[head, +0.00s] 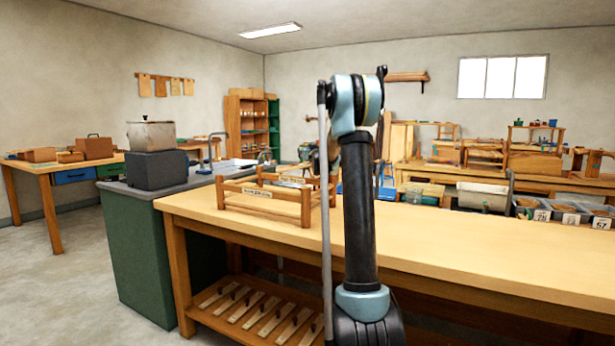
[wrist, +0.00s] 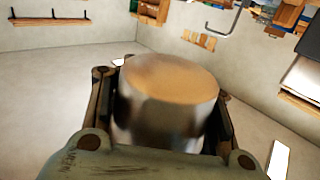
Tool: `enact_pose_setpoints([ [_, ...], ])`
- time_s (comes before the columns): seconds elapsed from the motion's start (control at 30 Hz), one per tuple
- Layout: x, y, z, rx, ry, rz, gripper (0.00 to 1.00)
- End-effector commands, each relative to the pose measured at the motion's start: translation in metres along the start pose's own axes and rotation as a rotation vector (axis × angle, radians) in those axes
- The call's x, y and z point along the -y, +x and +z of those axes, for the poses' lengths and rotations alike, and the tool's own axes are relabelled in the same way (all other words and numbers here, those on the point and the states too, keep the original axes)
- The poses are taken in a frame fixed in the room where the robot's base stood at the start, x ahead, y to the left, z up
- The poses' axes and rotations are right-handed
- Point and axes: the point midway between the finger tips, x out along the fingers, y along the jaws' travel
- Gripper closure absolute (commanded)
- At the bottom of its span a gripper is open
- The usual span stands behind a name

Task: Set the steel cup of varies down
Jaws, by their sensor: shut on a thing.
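The steel cup (wrist: 165,115) fills the middle of the wrist view, blurred and close. Its round end looks tan and its side is shiny grey; I cannot tell whether that end is its base or its mouth. My gripper (wrist: 168,98) is shut on the cup, with a dark finger on each side of it. In the head view my arm rises in front of the light wooden workbench (head: 460,240), and neither the gripper nor the cup can be made out there. The wrist view looks upside down, so the cup's true tilt is unclear.
A wooden rack (head: 265,202) stands on the bench's left part. The bench top to the right of my arm is bare. A green cabinet (head: 140,262) with a dark box (head: 157,169) stands at left. Labelled grey bins (head: 565,210) sit behind the bench at right.

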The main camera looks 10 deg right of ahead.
Motion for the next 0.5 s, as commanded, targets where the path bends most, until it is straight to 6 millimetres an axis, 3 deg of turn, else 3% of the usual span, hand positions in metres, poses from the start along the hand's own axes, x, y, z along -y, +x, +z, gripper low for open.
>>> enact_pose_setpoints([
  [0.1,0.000,0.001,0.020,0.000,0.000,-0.001,1.00],
  [0.5,-0.001,0.001,0.054,0.000,0.000,0.000,1.00],
])
